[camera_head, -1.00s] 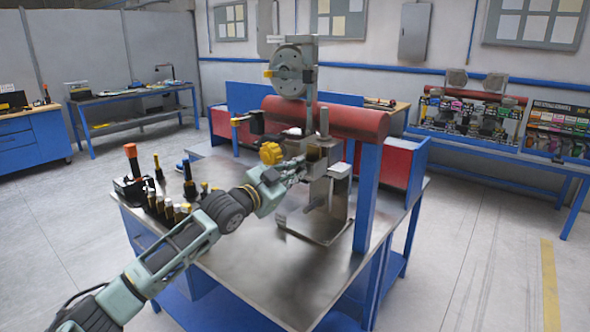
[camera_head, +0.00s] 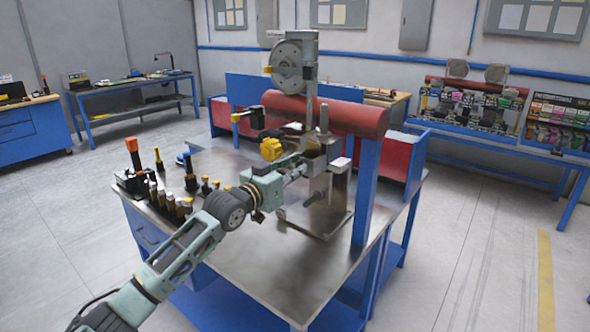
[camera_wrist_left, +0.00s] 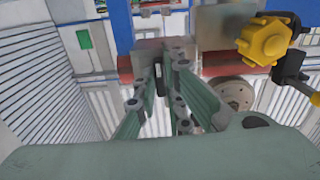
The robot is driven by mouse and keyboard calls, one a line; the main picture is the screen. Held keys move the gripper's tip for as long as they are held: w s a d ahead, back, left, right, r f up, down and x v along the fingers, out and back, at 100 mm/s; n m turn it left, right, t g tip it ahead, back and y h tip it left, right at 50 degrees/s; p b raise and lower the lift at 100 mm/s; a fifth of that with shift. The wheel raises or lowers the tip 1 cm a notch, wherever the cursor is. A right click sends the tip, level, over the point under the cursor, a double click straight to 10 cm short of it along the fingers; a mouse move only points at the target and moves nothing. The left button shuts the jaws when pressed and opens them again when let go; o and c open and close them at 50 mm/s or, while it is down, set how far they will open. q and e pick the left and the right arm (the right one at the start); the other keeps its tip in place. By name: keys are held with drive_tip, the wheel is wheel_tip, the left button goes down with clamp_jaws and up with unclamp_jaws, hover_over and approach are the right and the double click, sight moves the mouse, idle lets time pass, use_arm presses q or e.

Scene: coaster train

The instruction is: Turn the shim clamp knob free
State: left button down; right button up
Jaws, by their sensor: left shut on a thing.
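The clamp stand (camera_head: 322,165) stands upright on the metal bench, with a grey block at its middle. My left gripper (camera_head: 303,170) reaches this block from the left. In the left wrist view my left gripper (camera_wrist_left: 162,72) has its fingers closed around a small dark part, seemingly the shim clamp knob (camera_wrist_left: 159,80), in front of the grey block (camera_wrist_left: 150,46). The fingers hide most of the knob. A yellow lobed knob (camera_head: 271,149) is a little above and left of the gripper, apart from it; it also shows in the left wrist view (camera_wrist_left: 264,41). My right gripper is out of view.
A red cylinder (camera_head: 350,116) lies behind the stand, and a round grey disc (camera_head: 287,62) sits above it. Several dark tools (camera_head: 168,200) stand at the bench's left, near my forearm. The bench top (camera_head: 300,265) in front is clear.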

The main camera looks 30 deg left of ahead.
use_arm(q)
drive_tip(key=shift+f, duration=0.1)
idle(0.3)
drive_tip(key=c, duration=1.8)
unclamp_jaws()
drive_tip(key=shift+c, duration=0.2)
drive_tip(key=s+a, duration=0.1)
drive_tip(key=s, duration=1.1)
